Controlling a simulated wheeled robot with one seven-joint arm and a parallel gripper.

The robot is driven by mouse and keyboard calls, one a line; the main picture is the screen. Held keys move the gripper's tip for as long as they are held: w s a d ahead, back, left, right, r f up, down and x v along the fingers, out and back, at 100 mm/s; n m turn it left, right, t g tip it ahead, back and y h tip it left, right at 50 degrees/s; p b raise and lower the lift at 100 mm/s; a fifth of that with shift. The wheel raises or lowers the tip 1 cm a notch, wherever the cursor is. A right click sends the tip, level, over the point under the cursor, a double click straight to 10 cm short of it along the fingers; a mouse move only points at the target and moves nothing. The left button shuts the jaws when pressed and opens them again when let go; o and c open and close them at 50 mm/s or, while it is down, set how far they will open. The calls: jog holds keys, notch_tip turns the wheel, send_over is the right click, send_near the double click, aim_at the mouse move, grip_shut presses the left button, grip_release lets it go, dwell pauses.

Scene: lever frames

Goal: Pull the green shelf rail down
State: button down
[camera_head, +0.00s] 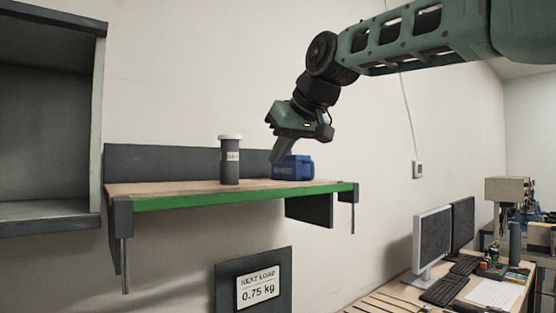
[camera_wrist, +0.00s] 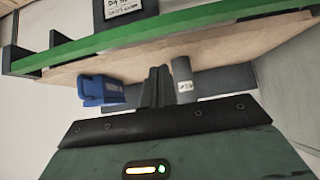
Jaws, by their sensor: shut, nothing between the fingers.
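The green shelf rail (camera_head: 240,197) runs along the front edge of a wooden shelf (camera_head: 190,187) on the wall. In the wrist view the green rail (camera_wrist: 180,34) crosses the top of the picture at a slant. My gripper (camera_head: 274,160) is above the shelf board, beside the blue box, with its fingers pointing down. It also shows in the wrist view (camera_wrist: 159,70), where the fingers are together, empty and apart from the rail. Whether the fingertips touch the board cannot be told.
A grey canister with a white lid (camera_head: 230,162) and a blue box (camera_head: 294,168) stand on the shelf, on either side of my fingers. A dark sign reading 0.75 kg (camera_head: 257,288) is below. An open cabinet (camera_head: 45,130) is left; a desk with monitors (camera_head: 432,238) is right.

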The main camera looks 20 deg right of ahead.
jog(key=b+v, duration=0.2)
jog(key=v, duration=0.6)
jog(key=shift+s, duration=0.15)
jog(key=shift+r, duration=0.15)
